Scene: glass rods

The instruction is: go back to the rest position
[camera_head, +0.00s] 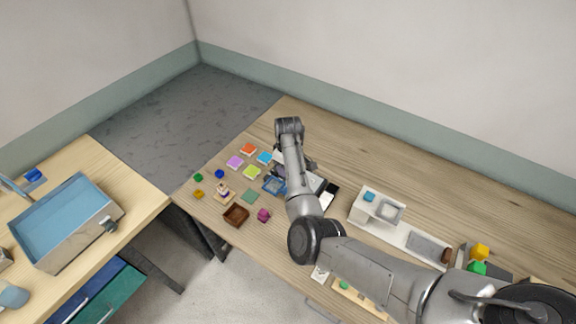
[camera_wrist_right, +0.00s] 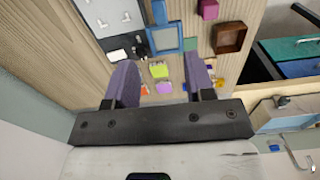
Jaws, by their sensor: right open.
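My right arm (camera_head: 365,267) reaches in from the lower right of the head view, bends at the elbow and extends over the wooden table. Its hand is largely hidden behind the forearm there. In the right wrist view my right gripper (camera_wrist_right: 161,77) has its two purple fingers wide apart. Nothing is held between them; coloured tiles and the table top show beyond, apart from the fingers. My left gripper is in neither view. I cannot make out any glass rods.
Near the arm lie an orange tile (camera_head: 249,149), a purple tile (camera_head: 235,162), a blue frame (camera_head: 273,186), a brown box (camera_head: 236,214) and a magenta block (camera_head: 264,215). A white tray (camera_head: 401,233) lies right of the forearm. The table's back strip (camera_head: 420,170) is clear.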

